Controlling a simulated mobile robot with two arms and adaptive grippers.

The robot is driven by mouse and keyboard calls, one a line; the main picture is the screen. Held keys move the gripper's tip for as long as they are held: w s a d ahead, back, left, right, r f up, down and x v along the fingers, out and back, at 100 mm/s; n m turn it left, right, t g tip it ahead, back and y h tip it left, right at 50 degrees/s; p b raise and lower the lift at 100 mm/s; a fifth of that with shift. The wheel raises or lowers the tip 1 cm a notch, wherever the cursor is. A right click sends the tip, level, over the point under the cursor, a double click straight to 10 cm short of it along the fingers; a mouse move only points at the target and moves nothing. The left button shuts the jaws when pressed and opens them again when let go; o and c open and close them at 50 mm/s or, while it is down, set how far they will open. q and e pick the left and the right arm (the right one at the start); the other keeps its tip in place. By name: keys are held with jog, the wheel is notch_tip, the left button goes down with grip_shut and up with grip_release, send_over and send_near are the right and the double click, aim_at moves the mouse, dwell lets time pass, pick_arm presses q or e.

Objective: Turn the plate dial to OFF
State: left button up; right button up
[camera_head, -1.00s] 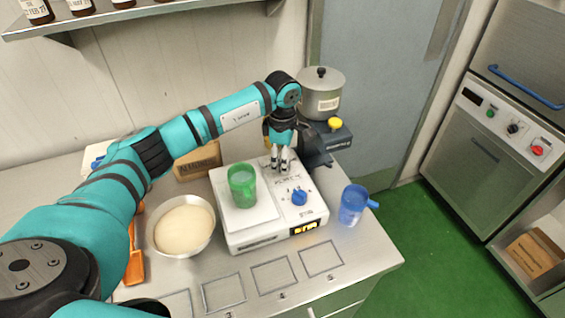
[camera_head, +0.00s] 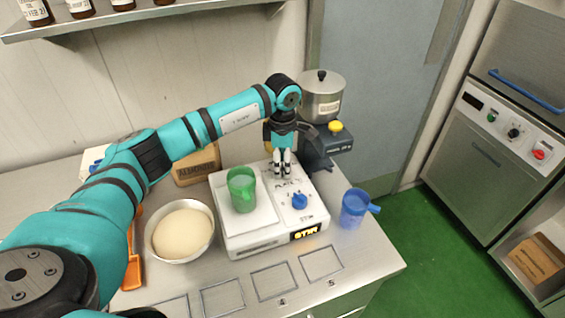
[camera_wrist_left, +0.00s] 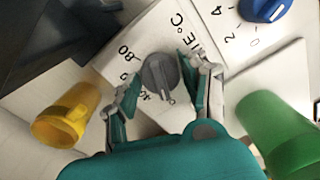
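The white hot plate (camera_head: 232,226) stands on the steel bench with its temperature dial at the back and a blue stir dial (camera_head: 299,201) nearer the front. In the left wrist view the grey temperature dial (camera_wrist_left: 160,73) sits beside the printed "80" and "°C"; its OFF mark is not readable. My left gripper (camera_head: 282,172) points down over this dial and hides it in the head view. In the wrist view its two fingers (camera_wrist_left: 158,84) stand apart, one on each side of the dial, with a gap visible on the left. My right gripper is not in view.
A green beaker (camera_head: 242,190) stands on the hot plate, left of the dials. A blue jug (camera_head: 354,208) is to its right. A bowl (camera_head: 181,232) is to its left. A pot (camera_head: 321,96) on a dark device stands behind. A yellow cup (camera_wrist_left: 68,114) shows in the wrist view.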

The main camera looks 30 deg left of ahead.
aim_at(282, 163)
pick_arm(q)
jog(key=shift+o, duration=1.4)
notch_tip(282, 163, up, 12)
jog(key=shift+f, duration=0.1)
